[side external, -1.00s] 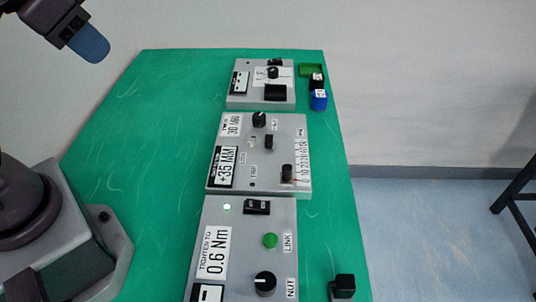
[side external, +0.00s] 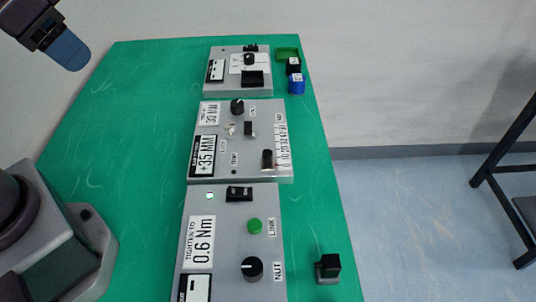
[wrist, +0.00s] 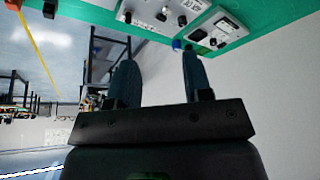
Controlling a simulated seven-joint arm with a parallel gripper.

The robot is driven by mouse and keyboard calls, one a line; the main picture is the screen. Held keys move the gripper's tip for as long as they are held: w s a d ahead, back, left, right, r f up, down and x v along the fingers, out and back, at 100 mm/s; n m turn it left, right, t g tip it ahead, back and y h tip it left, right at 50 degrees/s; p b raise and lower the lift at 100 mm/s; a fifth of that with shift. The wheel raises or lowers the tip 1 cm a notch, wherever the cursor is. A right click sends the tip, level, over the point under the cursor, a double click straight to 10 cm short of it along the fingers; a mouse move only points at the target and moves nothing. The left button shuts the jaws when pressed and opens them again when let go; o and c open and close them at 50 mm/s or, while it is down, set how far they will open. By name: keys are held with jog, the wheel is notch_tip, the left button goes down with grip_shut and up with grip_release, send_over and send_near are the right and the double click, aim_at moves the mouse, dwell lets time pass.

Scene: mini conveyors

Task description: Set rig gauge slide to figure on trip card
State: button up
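The grey middle panel (side external: 219,178) carries a gauge slide with a black handle (side external: 267,159). The handle sits near the low, zero end of the white printed scale (side external: 281,145). A black-headed card (side external: 202,157) on the panel's left reads +35 MM. A smaller white card (side external: 208,114) above it seems to read 30 MM. The small headings on both are too small to read. My gripper (side external: 70,50) is high at upper left, far from the panels. In the wrist view its two fingers (wrist: 158,75) stand apart with nothing between them.
The middle panel also has a black knob (side external: 237,106) and a black switch (side external: 248,129). A near panel (side external: 232,265) reads 0.6 Nm. A far panel (side external: 238,91) has a dial. Blue block (side external: 297,86), green tray (side external: 287,53) and black button (side external: 328,266) stand right.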

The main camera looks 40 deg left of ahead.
jog(key=w+d+f+g, duration=0.4)
jog(key=w+d+f, duration=0.15)
jog(key=w, duration=0.45)
jog(key=n+g, duration=0.1)
jog(key=n, duration=0.4)
send_over(267, 151)
notch_tip(267, 151, down, 12)
jog(key=r, duration=0.1)
notch_tip(267, 151, down, 13)
jog(key=shift+d, duration=0.15)
jog(key=shift+s, duration=0.1)
grip_shut()
